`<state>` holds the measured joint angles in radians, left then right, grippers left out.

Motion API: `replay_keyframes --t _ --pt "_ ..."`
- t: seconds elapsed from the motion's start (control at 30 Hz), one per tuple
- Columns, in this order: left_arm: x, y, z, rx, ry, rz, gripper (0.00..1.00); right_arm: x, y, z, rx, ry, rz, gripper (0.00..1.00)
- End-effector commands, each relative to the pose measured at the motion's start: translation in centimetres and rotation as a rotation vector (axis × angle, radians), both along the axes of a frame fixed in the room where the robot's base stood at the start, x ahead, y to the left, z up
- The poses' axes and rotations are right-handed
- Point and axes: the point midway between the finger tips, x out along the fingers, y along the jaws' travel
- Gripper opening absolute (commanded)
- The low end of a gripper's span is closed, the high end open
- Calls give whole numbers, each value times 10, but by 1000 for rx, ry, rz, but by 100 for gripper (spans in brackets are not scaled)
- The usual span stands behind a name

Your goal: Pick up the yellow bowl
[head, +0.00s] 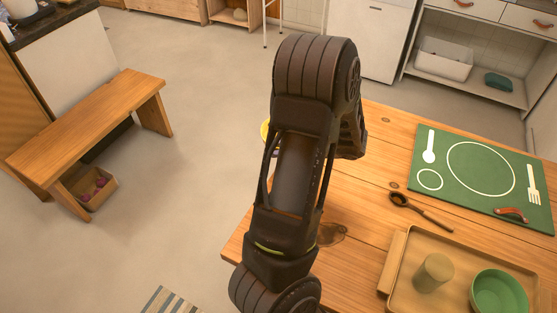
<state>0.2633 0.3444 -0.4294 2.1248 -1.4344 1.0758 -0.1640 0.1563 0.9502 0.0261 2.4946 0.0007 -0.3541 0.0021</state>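A yellow rim (265,131), apparently of the yellow bowl, shows as a small sliver at the left edge of my arm, near the far left part of the wooden table (385,165). My arm hides the rest of it. One dark arm of mine rises through the middle of the head view and bends over at the top. Its gripper cannot be made out behind the arm links, so its distance from the bowl cannot be told. My other gripper is not in view.
On the table are a green placemat (470,205), a dark spoon-like utensil (420,210) and a tray (408,293) with a beige cup (433,273) and a green bowl (499,293). A wooden bench (90,125) stands left, with open floor between.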

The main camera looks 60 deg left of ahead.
Motion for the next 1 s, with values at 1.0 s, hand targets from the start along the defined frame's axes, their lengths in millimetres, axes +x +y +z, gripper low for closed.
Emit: replay_keyframes --t 1.0 --pt "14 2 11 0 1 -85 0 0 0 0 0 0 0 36"
